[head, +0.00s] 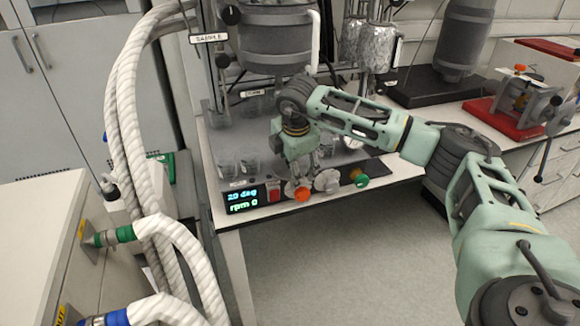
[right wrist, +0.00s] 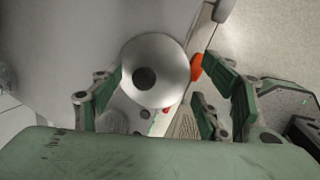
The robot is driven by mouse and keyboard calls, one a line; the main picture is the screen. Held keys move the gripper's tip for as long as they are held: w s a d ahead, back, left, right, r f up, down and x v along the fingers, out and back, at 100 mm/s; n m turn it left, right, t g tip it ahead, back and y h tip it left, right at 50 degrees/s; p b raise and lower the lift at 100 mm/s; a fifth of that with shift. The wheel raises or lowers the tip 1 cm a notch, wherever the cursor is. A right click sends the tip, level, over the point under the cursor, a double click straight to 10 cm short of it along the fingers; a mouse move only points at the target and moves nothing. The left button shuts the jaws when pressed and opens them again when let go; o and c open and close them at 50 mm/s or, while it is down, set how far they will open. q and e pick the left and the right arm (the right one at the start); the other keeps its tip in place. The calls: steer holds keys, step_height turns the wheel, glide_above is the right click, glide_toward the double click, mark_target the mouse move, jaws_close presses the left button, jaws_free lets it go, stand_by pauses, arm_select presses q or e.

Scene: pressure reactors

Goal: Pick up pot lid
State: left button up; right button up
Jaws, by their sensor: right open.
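The pot lid (right wrist: 172,52) is a round, silver metal disc with a dark round knob in its middle. In the right wrist view it lies below my right gripper (right wrist: 163,68), between the spread green fingers. The fingers are open, and I cannot tell whether they touch the rim. In the head view my right gripper (head: 302,172) points down over the front of the reactor bench, and its body hides most of what is below it. I cannot make out the lid clearly there. My left gripper is not in view.
A control panel (head: 242,200) with a lit display, an orange knob (head: 302,194) and a green knob (head: 361,181) runs along the bench front. Glass beakers (head: 250,166) stand left of my gripper. A large reactor vessel (head: 275,40) is behind. White hoses (head: 125,110) hang at left.

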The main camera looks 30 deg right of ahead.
steer(key=shift+c, duration=1.1)
steer(key=c, duration=0.5)
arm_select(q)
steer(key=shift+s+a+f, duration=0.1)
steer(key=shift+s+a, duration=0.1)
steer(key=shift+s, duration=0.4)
arm_select(e)
steer(key=c, duration=0.5)
steer(key=shift+o, duration=0.2)
steer(key=shift+r, duration=0.1)
